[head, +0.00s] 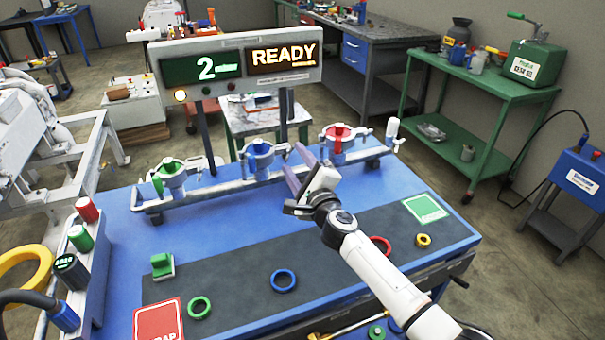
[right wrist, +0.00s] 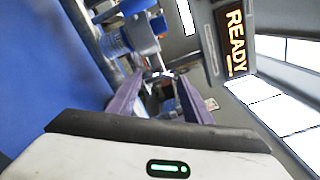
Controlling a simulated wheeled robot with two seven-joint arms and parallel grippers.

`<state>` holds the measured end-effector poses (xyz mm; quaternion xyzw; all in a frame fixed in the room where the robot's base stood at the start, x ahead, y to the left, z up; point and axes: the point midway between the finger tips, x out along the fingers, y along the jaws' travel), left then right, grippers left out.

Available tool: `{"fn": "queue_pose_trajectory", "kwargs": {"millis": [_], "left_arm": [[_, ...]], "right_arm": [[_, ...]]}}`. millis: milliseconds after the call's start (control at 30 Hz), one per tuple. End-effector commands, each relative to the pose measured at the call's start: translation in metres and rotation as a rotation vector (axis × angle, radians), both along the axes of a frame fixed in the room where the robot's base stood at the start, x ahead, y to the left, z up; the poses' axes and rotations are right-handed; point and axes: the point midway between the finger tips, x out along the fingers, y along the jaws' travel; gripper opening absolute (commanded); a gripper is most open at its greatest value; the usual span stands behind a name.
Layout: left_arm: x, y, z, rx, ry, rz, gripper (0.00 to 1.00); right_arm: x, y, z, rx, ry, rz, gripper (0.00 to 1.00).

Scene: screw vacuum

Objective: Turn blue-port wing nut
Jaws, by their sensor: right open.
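The blue port (head: 259,148) is the middle of three ports on a grey rail at the back of the blue table. Light metal parts stick out at its sides; I cannot clearly make out the wing nut's angle. My right gripper (head: 296,163) is open just right of the blue port, with its purple fingers pointing toward it. In the right wrist view, the fingers (right wrist: 158,98) are apart, and a small bright metal part shows beyond and between their tips. The blue port (right wrist: 138,38) shows above them there. I cannot tell whether the fingers touch anything. My left gripper is not in view.
The green port (head: 170,178) is at left and the red port (head: 338,137) at right on the rail. A sign (head: 236,65) reading "2" and "READY" stands behind. Several rings, including a blue ring (head: 284,281), lie on the dark mat (head: 240,270).

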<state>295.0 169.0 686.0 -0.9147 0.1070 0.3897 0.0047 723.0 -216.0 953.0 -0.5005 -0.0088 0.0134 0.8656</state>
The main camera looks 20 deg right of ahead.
Motion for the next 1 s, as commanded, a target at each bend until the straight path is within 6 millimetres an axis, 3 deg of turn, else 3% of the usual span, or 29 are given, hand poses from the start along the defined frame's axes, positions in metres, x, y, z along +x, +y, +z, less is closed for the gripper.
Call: {"fn": "queue_pose_trajectory", "kwargs": {"millis": [500, 1000], "left_arm": [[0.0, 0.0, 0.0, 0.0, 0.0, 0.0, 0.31], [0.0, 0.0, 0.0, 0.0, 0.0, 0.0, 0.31]], "right_arm": [[-0.085, -0.002, -0.002, 0.0, 0.005, 0.003, 0.45], [-0.096, -0.001, -0.001, -0.004, -0.001, 0.008, 0.45]]}}
